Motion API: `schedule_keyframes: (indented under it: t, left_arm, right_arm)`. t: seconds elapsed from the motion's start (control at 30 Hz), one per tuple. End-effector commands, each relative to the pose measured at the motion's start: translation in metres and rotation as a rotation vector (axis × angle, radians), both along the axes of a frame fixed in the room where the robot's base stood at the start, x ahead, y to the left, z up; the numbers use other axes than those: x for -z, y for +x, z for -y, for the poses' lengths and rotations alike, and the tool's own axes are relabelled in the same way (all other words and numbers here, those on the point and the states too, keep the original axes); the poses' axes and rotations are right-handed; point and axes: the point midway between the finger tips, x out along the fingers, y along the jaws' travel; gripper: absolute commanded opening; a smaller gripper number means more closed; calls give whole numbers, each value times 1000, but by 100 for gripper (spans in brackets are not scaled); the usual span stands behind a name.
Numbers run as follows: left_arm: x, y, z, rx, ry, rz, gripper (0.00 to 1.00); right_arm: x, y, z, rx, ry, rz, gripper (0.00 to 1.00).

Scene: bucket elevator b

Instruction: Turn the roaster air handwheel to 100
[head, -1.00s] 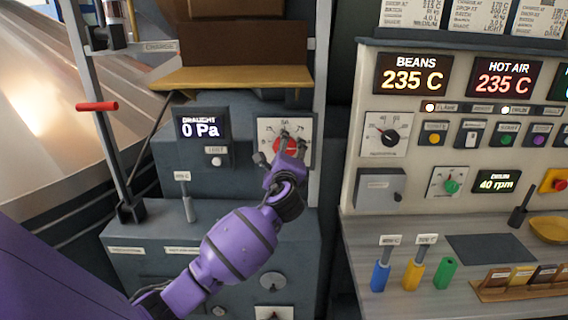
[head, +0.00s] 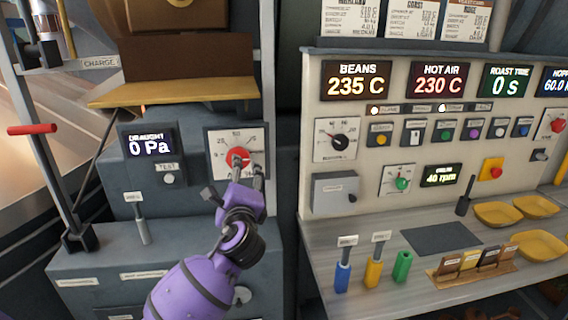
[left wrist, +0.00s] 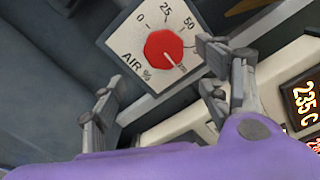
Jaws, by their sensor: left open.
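The roaster air handwheel is a red round knob (head: 238,157) on a white dial plate marked in percent. It also shows in the left wrist view (left wrist: 160,47), where its white line points away from the 0 side, well past 50. My left gripper (head: 232,182) is just below and in front of the handwheel. In the left wrist view its fingers (left wrist: 157,72) are spread wide with nothing between them, and the knob lies beyond them. My right gripper is not in view.
The draught display (head: 151,145) reads 0 Pa left of the dial. A yellow ledge (head: 175,92) juts out above it. A red-handled lever (head: 32,129) stands at the left. The control panel (head: 318,100) and its counter (head: 335,232) are to the right.

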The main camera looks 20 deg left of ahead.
Motion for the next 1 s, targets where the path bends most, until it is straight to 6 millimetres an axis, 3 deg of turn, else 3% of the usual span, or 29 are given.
schedule_keyframes:
  t: [0.2,0.33,0.37,0.47,0.57,0.67,0.8,1.0]
  left_arm:
    - [-2,2,3,14,-45,36,69]
    - [4,18,32,140,-266,138,69]
    - [17,20,44,181,-358,152,69]
    - [81,10,77,261,-666,148,69]
    - [143,-15,102,276,-942,127,69]
    - [205,-51,125,242,-1209,102,69]
    - [285,-120,151,117,-1553,80,69]
    - [374,-235,176,-153,-1884,78,69]
  right_arm:
    - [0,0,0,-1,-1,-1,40]
    - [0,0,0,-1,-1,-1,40]
    - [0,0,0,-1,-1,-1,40]
    - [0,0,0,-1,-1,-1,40]
    - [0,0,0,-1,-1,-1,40]
    - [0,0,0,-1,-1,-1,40]
    - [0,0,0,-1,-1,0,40]
    - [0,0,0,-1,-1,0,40]
